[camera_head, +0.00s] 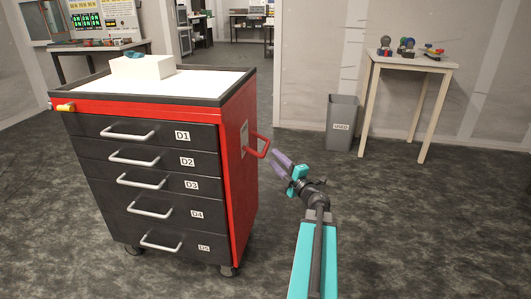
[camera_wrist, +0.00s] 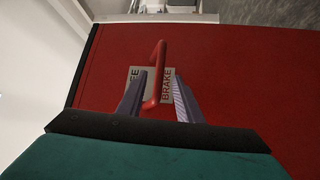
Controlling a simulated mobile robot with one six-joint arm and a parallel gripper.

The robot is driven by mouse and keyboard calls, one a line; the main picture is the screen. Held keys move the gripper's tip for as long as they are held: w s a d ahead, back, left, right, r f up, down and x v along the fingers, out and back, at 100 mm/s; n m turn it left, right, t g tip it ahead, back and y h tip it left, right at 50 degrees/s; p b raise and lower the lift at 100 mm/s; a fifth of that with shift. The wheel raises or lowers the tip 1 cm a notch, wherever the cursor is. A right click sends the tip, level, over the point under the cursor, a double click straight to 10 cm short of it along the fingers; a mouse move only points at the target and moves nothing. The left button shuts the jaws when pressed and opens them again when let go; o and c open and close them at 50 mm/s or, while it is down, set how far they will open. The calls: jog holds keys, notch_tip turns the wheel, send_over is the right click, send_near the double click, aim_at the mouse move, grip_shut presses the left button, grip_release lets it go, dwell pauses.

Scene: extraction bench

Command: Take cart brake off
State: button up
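The red and black tool cart (camera_head: 238,180) stands left of centre with drawers marked D1 to D5. A red bent brake lever (camera_head: 262,148) sticks out from its right side. In the wrist view the lever (camera_wrist: 154,92) lies in front of a grey label plate (camera_wrist: 168,88) reading "BRAKE" at the right, with letters ending in "EE" at the left, partly hidden. My gripper (camera_head: 277,162) is just right of the lever. In the wrist view my gripper (camera_wrist: 159,78) is open, with one finger on each side of the lever and visible gaps. Whether the lever is within finger depth is unclear.
A white box (camera_head: 142,70) with a blue item sits on the cart top. A grey bin (camera_head: 342,123) labelled USED and a small table (camera_head: 408,62) with coloured items stand at the right. Floor (camera_head: 400,215) around my arm is clear.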

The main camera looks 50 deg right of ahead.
aim_at(266, 147)
jog(key=shift+b+x, duration=0.75)
jog(key=shift+x, duration=3.15)
grip_shut()
jog(key=shift+a, duration=0.25)
jog(key=shift+d+r, duration=0.1)
